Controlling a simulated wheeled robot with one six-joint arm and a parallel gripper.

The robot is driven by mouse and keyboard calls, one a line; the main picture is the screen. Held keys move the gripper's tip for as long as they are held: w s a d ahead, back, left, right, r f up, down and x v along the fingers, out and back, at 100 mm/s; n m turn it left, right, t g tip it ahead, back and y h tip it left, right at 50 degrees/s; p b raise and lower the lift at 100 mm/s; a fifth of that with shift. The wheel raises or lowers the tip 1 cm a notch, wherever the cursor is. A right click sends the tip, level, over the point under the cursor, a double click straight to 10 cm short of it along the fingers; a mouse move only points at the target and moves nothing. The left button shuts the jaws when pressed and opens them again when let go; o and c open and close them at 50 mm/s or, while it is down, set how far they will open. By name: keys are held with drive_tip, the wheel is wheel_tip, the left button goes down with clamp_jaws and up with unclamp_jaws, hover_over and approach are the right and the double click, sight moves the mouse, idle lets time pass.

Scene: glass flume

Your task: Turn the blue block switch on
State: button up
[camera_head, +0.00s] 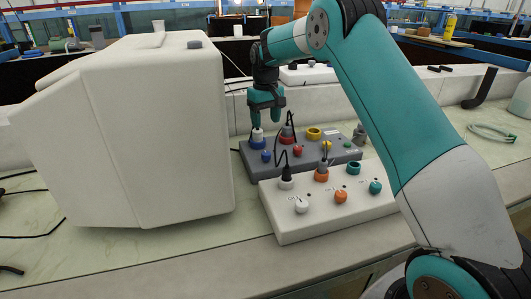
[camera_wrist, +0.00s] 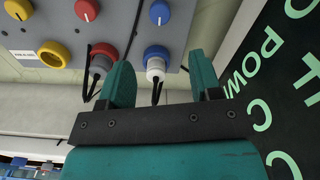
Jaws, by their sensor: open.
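A grey switch box (camera_head: 321,152) stands on the bench and carries blue, red and yellow round sockets with matching knobs. The blue knob (camera_head: 266,156) sits in front of the blue socket (camera_head: 258,142); it also shows at the top of the wrist view (camera_wrist: 159,12), with a white pointer line. A white plug (camera_wrist: 155,66) with a dark cable stands in the blue socket. My gripper (camera_head: 265,116) points down above the blue socket. In the wrist view its two teal fingers (camera_wrist: 162,75) are apart, with the plug showing between them and nothing gripped.
A white box (camera_head: 330,205) with white, orange and teal knobs and sockets stands in front of the grey one. Black cables arch from the red, white and orange sockets. A large white housing (camera_head: 150,130) stands close on the left. A dark lettered panel (camera_wrist: 285,90) is at the wrist view's right.

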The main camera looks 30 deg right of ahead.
sight(266, 152)
wheel_tip(266, 152, down, 12)
drive_tip(key=shift+r, duration=0.1)
drive_tip(key=c, duration=0.9)
drive_tip(key=shift+c, duration=0.2)
